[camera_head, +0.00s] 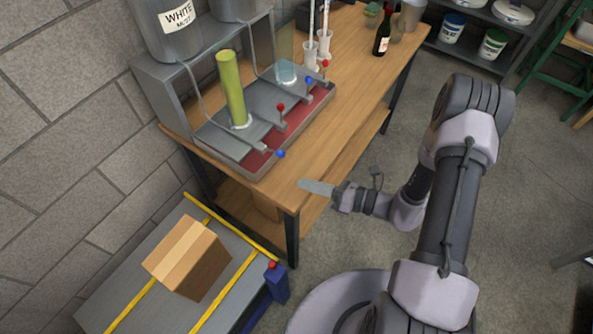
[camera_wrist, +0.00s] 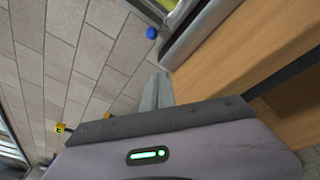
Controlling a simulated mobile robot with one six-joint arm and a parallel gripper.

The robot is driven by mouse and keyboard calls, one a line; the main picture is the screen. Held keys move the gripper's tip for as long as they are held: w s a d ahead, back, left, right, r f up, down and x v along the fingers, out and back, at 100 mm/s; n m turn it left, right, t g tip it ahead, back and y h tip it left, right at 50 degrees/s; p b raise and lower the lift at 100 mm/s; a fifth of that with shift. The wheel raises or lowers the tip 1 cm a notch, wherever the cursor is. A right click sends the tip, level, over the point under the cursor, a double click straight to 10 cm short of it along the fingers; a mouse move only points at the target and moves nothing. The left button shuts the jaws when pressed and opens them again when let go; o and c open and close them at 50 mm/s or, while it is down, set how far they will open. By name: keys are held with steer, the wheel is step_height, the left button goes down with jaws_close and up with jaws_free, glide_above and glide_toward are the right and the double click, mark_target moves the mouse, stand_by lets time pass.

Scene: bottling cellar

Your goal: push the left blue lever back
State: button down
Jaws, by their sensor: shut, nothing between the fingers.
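The left blue lever (camera_head: 281,153) has a blue ball knob and sticks out at the near front corner of the grey filling machine (camera_head: 205,137). Its blue knob also shows at the top of the wrist view (camera_wrist: 152,32). My gripper (camera_head: 303,184) is shut and empty. It is apart from the lever, in front of it and to its right in the head view, by the table's near edge. In the wrist view the shut fingers (camera_wrist: 157,92) point up toward the knob, with a gap between. The lever's arm is mostly hidden there.
A red lever (camera_head: 281,107) is beside it; another blue lever (camera_head: 309,80) and red lever (camera_head: 325,64) are farther along. A tall green bottle (camera_head: 232,88) stands in the machine. A carton (camera_head: 187,258) sits on the conveyor (camera_head: 130,275). The wooden table's (camera_head: 345,110) front strip is clear.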

mark_target(273, 151)
steer(key=b+x, duration=0.2)
steer(key=x, duration=0.7)
steer(key=shift+a+f, duration=0.15)
steer(key=shift+w+d+r+b, duration=0.15)
steer(key=shift+w+d+r, duration=0.25)
steer(key=shift+r, duration=0.2)
steer(key=shift+w+d+r+b, duration=0.15)
steer(key=shift+w+d+r, duration=0.1)
steer(key=shift+d+r, duration=0.3)
steer(key=shift+w+d+r, duration=0.2)
steer(key=shift+d+r, duration=0.05)
steer(key=shift+r, duration=0.25)
steer(key=shift+r, duration=0.1)
